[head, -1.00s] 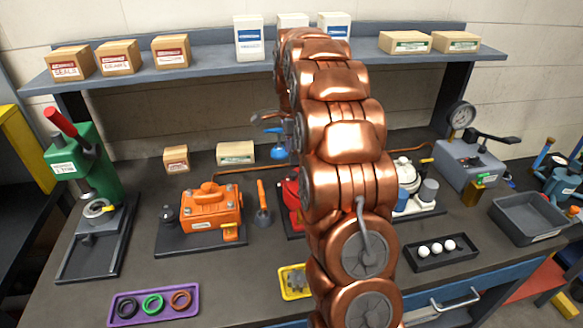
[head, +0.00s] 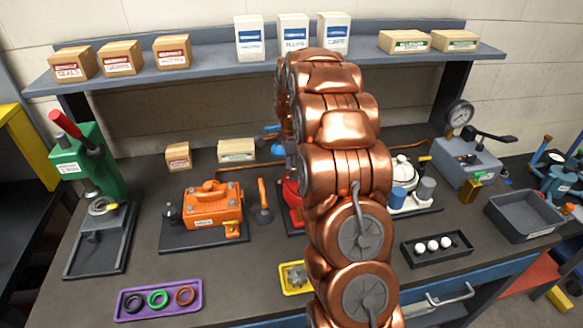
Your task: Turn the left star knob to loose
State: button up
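An orange motor (head: 212,207) with a white tag sits on a dark base at the left middle of the bench. A small dark knob-like part (head: 171,214) stands at its left end; its star shape is too small to confirm. A grey star-shaped piece (head: 297,275) lies in a small yellow tray (head: 286,290) at the front. A red motor (head: 292,192) is mostly hidden behind my copper arm. No knob is clearly readable as the left star knob, and its setting cannot be seen. My gripper is hidden behind my arm.
A green press (head: 85,165) stands at left and a purple ring tray (head: 157,300) at front left. A white pump (head: 403,170), a black tray of white balls (head: 437,249), a grey bin (head: 525,215) and a gauge unit (head: 465,160) are at right. A shelf (head: 215,68) spans the back.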

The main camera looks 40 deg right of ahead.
grip_shut()
